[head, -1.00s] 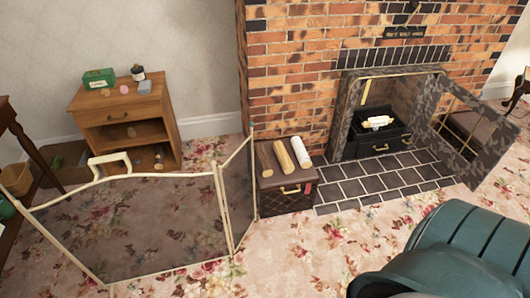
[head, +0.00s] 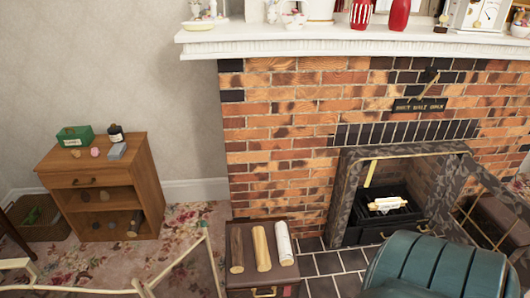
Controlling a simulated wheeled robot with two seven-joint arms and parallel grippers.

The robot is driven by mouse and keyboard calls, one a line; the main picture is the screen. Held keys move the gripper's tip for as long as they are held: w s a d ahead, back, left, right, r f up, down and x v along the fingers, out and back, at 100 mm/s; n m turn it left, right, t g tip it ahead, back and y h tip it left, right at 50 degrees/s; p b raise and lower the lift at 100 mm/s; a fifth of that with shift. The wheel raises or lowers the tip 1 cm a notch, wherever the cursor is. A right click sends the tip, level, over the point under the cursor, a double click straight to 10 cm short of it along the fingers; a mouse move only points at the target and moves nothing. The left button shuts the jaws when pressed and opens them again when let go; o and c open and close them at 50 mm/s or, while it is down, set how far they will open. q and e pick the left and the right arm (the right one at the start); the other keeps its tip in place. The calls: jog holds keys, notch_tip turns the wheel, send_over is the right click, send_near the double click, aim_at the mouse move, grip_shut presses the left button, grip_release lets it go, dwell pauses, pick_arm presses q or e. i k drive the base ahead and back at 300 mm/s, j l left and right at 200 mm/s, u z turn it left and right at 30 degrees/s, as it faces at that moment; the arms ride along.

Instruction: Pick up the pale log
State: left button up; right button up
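Three logs lie side by side on top of a dark box (head: 240,288) in front of the brick hearth. The pale log (head: 284,243) is the right one, whitish in colour. A yellowish tan log (head: 261,248) lies in the middle, and a dark brown log (head: 237,249) lies on the left. Neither of my grippers shows in the head view.
A green armchair (head: 437,268) stands at the lower right, near the open fireplace door (head: 490,205). A wooden cabinet (head: 88,182) is against the left wall. The white mantel (head: 300,39) juts out above.

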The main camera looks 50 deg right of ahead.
aim_at(261, 247)
jog(key=l, duration=1.65)
jog(key=l+u, duration=0.1)
jog(key=l, duration=1.55)
